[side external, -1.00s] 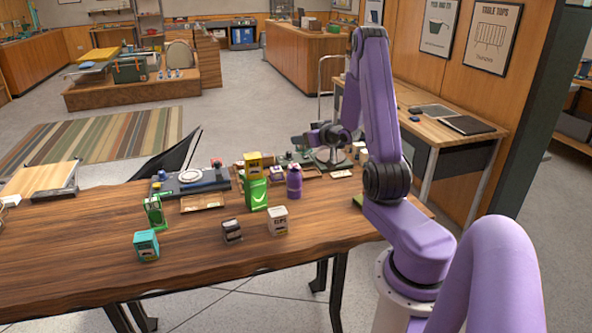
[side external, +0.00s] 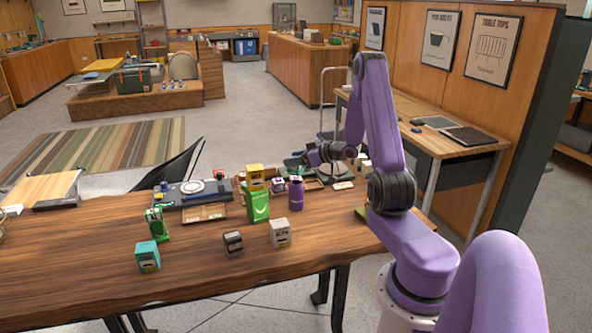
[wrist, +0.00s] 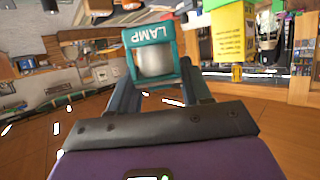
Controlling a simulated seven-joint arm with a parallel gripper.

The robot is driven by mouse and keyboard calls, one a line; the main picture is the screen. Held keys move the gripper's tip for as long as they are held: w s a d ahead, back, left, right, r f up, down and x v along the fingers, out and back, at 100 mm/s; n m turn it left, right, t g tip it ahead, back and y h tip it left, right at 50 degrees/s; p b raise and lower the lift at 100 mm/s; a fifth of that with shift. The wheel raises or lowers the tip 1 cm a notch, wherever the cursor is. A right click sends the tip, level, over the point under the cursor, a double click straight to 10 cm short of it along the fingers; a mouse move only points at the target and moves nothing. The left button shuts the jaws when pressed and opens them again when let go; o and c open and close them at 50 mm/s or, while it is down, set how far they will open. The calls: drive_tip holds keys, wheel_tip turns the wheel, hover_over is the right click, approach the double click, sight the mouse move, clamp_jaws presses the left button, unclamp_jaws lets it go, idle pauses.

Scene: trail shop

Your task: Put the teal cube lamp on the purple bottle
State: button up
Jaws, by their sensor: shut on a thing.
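The teal cube lamp (wrist: 152,36) has a teal frame marked LAMP around a pale grey cylinder. In the wrist view it sits between the fingers of my gripper (wrist: 158,84), which is shut on it. In the side view my gripper (side external: 312,158) is held above the table's far right part, behind the purple bottle; I cannot clearly pick out the held lamp there. The purple bottle (side external: 296,194) stands upright on the wooden table, right of a green box. I cannot make out the bottle in the wrist view.
A white box (side external: 280,233), a dark box (side external: 233,243), a green can-like item (side external: 156,223) and another teal box (side external: 148,256) stand nearer. The table's front is clear.

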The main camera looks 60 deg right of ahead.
sight(301, 167)
drive_tip(key=shift+f, duration=1.75)
drive_tip(key=shift+f, duration=0.15)
drive_tip(key=o, duration=1.1)
